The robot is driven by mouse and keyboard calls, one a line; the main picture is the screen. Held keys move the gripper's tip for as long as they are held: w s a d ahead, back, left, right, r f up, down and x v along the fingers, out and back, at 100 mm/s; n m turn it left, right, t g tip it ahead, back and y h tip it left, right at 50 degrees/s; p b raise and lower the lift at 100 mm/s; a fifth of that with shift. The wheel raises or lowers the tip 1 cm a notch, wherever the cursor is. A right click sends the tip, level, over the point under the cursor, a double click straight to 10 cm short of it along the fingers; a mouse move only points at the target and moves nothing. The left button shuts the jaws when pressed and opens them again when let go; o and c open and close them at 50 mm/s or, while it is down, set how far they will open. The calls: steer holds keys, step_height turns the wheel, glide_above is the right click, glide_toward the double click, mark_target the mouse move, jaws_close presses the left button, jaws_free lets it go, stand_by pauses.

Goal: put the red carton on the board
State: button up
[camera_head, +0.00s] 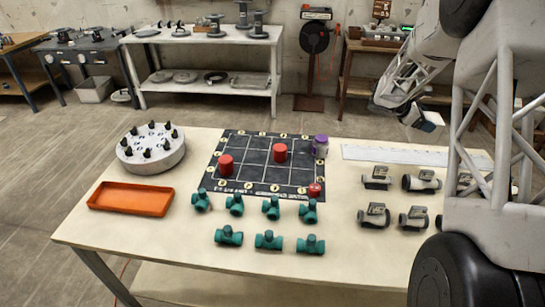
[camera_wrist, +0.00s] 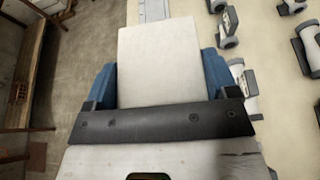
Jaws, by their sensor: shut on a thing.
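My gripper (camera_head: 424,119) is raised over the right part of the table, well right of the board. In the wrist view its blue fingers (camera_wrist: 157,80) are shut on a pale, flat-faced block (camera_wrist: 160,55); no red shows on it. The board (camera_head: 253,175) is a dark sheet with a white grid and marks along its border, flat on the table. Two red cylinders stand on it, one left (camera_head: 226,166) and one near the middle (camera_head: 280,153). A smaller red piece (camera_head: 315,190) is at its front right corner. I see no clear red carton.
A purple-lidded jar (camera_head: 320,146) stands at the board's back right corner. Several green pipe fittings (camera_head: 269,240) lie in front, and grey valves (camera_head: 374,215) at right. An orange tray (camera_head: 131,199) and a round grey flange (camera_head: 150,150) are at left. A pale strip (camera_head: 400,155) lies behind the valves.

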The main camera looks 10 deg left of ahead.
steer(key=shift+a+r, duration=0.3)
steer(key=shift+r, duration=0.25)
steer(key=shift+a+r, duration=0.25)
steer(key=shift+r, duration=0.25)
steer(key=s+a+n+t+y, duration=0.1)
steer(key=s+a+n+t, duration=0.25)
steer(key=a, duration=1.85)
steer(key=s+a+n+t+y, duration=0.1)
steer(key=s+a+n+t, duration=0.25)
steer(key=a, duration=1.75)
steer(key=s+a+n+t+y, duration=0.1)
steer(key=s+a, duration=0.2)
steer(key=a, duration=0.4)
steer(key=s+a+n+t+y, duration=0.1)
steer(key=s+a+n, duration=0.1)
steer(key=s+a, duration=0.35)
step_height(320, 180, down, 10)
steer(key=w, duration=0.2)
steer(key=shift+a, duration=0.45)
steer(key=shift+r, duration=0.1)
steer(key=w+a, duration=0.3)
steer(key=w, duration=0.4)
steer(key=w+a+f, duration=0.1)
steer(key=w+a, duration=0.2)
steer(key=w, duration=0.4)
steer(key=shift+w+a+f, duration=0.2)
steer(key=shift+a, duration=0.2)
